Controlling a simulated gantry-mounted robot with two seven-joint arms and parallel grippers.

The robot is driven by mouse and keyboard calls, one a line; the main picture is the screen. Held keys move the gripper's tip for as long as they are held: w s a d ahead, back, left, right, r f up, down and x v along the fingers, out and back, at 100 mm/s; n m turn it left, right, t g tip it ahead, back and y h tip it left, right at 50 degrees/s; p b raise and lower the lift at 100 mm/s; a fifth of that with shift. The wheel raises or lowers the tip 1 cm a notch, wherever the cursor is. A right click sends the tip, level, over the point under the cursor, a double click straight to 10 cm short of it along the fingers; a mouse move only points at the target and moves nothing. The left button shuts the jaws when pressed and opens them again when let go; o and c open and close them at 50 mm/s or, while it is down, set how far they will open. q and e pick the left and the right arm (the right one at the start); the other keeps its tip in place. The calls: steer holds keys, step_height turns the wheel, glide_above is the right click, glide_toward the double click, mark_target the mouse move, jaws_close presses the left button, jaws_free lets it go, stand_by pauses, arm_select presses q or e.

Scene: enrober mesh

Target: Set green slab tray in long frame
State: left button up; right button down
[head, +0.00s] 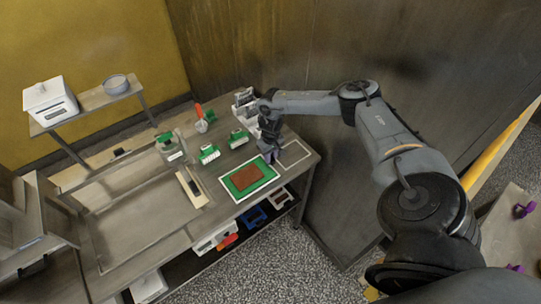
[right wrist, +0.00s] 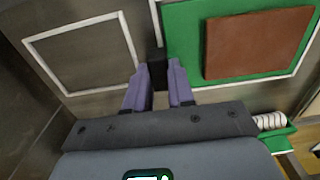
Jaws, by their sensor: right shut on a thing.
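The green tray (head: 235,190) carries a brown slab (head: 247,177) and lies flat on the table near its front right corner. The long white frame (head: 240,202) shows around the tray's edges. In the right wrist view the green tray (right wrist: 185,45) with its brown slab (right wrist: 258,42) sits along the white line of the frame. My right gripper (head: 270,157) is at the tray's far right edge. Its purple fingers (right wrist: 158,82) are shut on the tray's dark tab (right wrist: 157,65). My left gripper is not in view.
An empty, smaller white-outlined frame (head: 293,154) lies right of the tray. Green-and-white items (head: 209,154) and a pale block with a dark bar (head: 191,187) are left of and behind it. White holders (head: 245,101) stand at the back. The table's front edge is close.

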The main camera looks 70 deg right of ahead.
steer(key=shift+f, duration=0.2)
steer(key=c, duration=0.9)
jaws_free()
